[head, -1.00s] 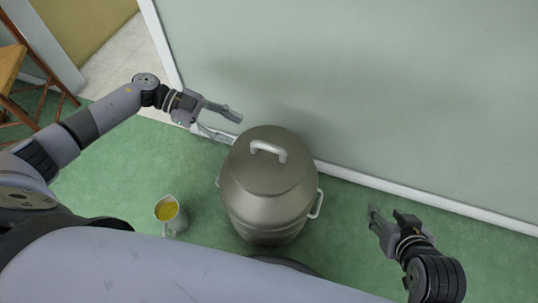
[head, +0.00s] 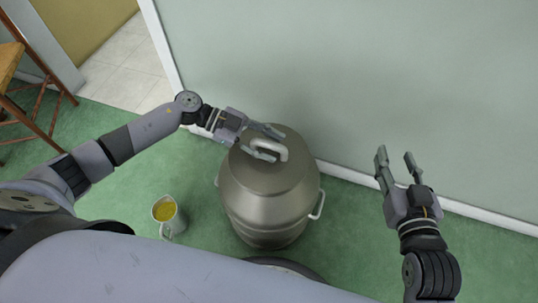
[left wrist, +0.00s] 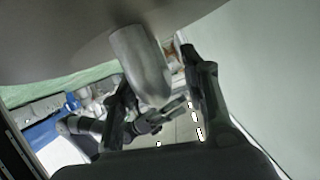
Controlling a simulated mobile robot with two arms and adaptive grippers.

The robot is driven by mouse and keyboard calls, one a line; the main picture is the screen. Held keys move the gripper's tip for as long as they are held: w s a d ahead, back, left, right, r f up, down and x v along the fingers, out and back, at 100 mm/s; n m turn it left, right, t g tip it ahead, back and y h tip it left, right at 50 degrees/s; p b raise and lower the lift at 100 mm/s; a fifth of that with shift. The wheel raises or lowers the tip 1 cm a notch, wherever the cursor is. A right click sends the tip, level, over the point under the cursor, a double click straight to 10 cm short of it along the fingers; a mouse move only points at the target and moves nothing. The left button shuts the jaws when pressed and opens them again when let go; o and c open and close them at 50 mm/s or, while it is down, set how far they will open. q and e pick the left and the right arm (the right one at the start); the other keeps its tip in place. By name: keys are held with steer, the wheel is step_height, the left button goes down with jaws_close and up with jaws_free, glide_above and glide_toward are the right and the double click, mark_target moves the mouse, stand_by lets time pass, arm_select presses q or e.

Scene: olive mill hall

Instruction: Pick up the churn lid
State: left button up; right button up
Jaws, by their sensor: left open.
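The grey metal churn (head: 265,210) stands upright on the floor against the wall. Its lid (head: 292,172) is on top, with a pale arched handle (head: 284,151). My left gripper (head: 279,145) is open over the lid, its fingers at the handle. In the left wrist view the handle (left wrist: 143,65) shows between the two spread fingers (left wrist: 158,75), with the lid's grey surface (left wrist: 75,35) above; I cannot tell whether a finger touches it. My right gripper (head: 395,154) is open and empty, right of the churn.
A jug with yellow-green contents (head: 168,216) stands on the green floor left of the churn. The pale green wall (head: 400,80) is close behind. A wooden chair (head: 22,90) is at the far left. The churn has side handles (head: 318,205).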

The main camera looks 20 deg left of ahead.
arm_select(q)
jaws_close()
stand_by(0.6)
stand_by(0.6)
